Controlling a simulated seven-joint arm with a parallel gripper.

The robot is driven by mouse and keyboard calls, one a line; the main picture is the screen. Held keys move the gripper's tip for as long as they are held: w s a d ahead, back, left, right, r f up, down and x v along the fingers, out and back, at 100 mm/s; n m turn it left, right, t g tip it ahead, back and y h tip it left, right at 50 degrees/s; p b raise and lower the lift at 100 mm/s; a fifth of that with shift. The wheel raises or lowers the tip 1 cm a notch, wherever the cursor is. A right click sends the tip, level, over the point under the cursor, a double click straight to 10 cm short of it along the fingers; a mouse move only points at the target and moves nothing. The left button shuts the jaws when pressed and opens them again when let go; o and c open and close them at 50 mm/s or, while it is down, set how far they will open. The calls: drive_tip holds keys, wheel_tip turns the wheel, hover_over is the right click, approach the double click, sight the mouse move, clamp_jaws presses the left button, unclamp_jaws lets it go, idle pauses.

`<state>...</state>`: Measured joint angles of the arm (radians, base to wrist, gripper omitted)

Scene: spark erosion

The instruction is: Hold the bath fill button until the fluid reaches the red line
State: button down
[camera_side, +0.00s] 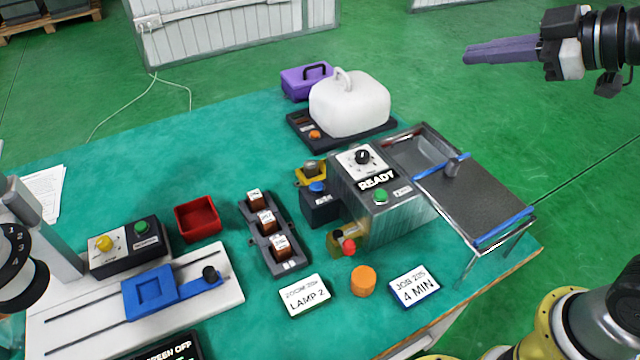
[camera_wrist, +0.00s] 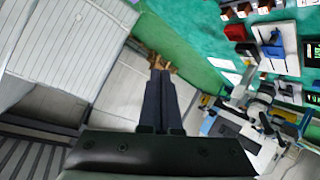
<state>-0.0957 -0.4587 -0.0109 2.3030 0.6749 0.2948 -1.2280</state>
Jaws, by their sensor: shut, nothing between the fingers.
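My gripper (camera_side: 468,54) is shut and empty, high at the upper right of the side view, well away from the table and pointing left. Its closed fingers also show in the wrist view (camera_wrist: 160,72). A metal bath (camera_side: 425,146) stands at the right of the table, partly covered by a dark flat lid or tray. I cannot make out fluid or a red line in it. Beside it are a dark blue box with a blue button (camera_side: 317,187) and a grey control box with a green button (camera_side: 381,195) and a "READY" display. I cannot tell which button fills the bath.
A black rack (camera_side: 270,237), red bin (camera_side: 197,218), orange cylinder (camera_side: 363,281) and two cards (camera_side: 305,296) lie on the green table. A slide fixture (camera_side: 160,292) is at the left. The air around my gripper looks clear.

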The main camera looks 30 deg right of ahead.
drive_tip(key=w+a+n, duration=0.1)
drive_tip(key=w+a, duration=0.2)
drive_tip(key=w, duration=0.6)
drive_tip(key=n+g+h, duration=0.1)
drive_tip(key=g+h, duration=0.1)
drive_tip(key=g, duration=0.1)
hover_over(321, 188)
wheel_tip(321, 188, down, 21)
drive_tip(key=shift+f, duration=0.15)
drive_tip(key=shift+f, duration=0.15)
drive_tip(key=shift+f, duration=4.25)
drive_tip(key=shift+f, duration=0.15)
drive_tip(key=shift+f, duration=0.25)
